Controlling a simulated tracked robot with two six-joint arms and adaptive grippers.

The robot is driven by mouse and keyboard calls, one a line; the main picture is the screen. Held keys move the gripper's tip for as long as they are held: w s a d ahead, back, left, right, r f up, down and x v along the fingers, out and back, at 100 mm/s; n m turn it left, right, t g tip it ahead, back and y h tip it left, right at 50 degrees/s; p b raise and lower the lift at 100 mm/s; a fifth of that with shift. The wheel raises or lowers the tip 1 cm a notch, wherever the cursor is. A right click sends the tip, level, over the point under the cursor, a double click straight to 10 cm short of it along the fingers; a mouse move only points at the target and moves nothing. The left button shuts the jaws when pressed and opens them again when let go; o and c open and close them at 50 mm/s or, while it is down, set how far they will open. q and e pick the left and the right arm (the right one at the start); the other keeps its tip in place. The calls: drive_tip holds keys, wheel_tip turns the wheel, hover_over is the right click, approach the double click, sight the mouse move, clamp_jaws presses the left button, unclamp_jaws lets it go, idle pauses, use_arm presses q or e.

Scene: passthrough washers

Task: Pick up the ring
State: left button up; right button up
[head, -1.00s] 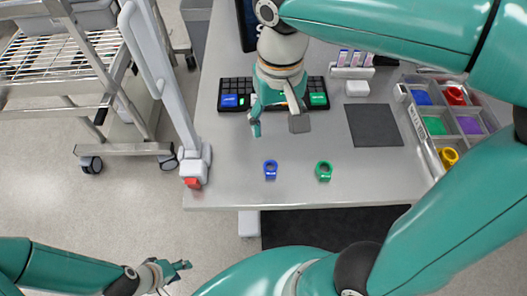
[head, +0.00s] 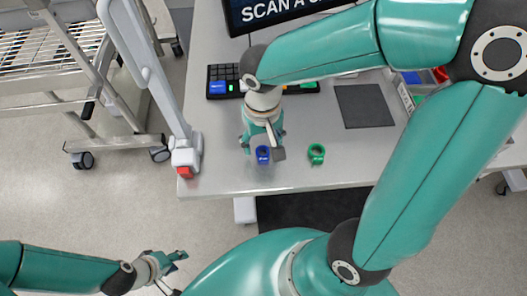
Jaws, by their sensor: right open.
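A blue ring (head: 263,155) stands on the grey table near its front edge. A green ring (head: 316,154) stands to its right. My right gripper (head: 263,152) is open, pointing down over the blue ring, with one finger on the left and one on the right of it in the picture. I cannot tell whether the fingers touch it. My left gripper (head: 176,262) is low at the left, off the table and away from the rings. Its fingers look spread apart.
A dark square mat (head: 364,106) lies on the table to the right. A keypad (head: 221,82) and a monitor (head: 285,12) are at the back. A grey post with a red part (head: 184,171) stands at the table's left corner. A wire cart (head: 55,65) is further left.

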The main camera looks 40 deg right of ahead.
sight(263, 155)
drive_tip(key=shift+w+f, duration=0.1)
drive_tip(key=shift+f, duration=1.35)
drive_tip(key=c, duration=0.9)
drive_tip(key=shift+r, duration=0.15)
